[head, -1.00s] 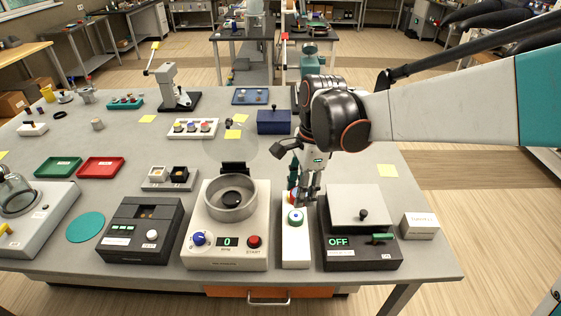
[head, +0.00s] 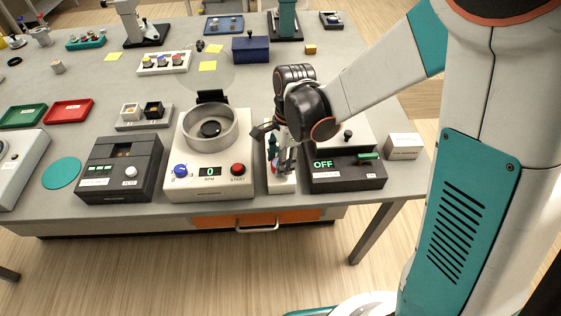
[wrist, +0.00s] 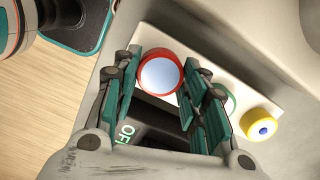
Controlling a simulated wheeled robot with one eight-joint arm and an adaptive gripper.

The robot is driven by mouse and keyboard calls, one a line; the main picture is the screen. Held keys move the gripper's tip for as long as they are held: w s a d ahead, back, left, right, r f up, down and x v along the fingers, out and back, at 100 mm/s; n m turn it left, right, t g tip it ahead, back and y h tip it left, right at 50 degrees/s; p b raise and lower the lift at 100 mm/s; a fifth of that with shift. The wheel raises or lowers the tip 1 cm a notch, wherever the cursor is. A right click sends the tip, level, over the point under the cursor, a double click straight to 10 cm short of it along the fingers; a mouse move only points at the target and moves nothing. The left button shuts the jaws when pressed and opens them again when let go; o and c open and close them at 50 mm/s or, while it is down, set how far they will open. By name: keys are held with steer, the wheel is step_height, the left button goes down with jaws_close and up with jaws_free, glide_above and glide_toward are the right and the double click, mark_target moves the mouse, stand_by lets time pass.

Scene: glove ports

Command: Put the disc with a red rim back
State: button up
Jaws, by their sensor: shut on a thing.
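The disc with a red rim (wrist: 160,73) has a pale blue-white face and sits between my fingertips in the wrist view. My gripper (wrist: 160,85) is shut on it. A narrow white holder (wrist: 152,38) lies behind and below it. A yellow-rimmed disc (wrist: 262,124) and a partly hidden green-rimmed disc (wrist: 232,101) are in line on the holder. In the head view my gripper (head: 282,165) is over the holder (head: 282,186), hiding most of it. I cannot tell whether the red-rimmed disc touches the holder.
A white machine (head: 213,180) with a round bowl stands close to the left of the holder. A dark box reading OFF (head: 345,172) stands close to its right. A small white box (head: 404,147) is farther right. The table's front edge is just before the holder.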

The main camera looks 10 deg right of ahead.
steer(key=shift+f, duration=0.55)
steer(key=shift+f, duration=0.15)
steer(key=o, duration=1.2)
steer(key=shift+c, duration=0.2)
step_height(320, 180, up, 12)
steer(key=d+p, duration=0.1)
steer(key=p, duration=0.2)
steer(key=s+d+r+n+t+h, duration=0.1)
steer(key=s+d+r+n+t, duration=0.6)
steer(key=s+d+r+n, duration=0.3)
steer(key=s+d+n, duration=0.3)
steer(key=n, duration=0.2)
steer(key=shift+t, duration=0.3)
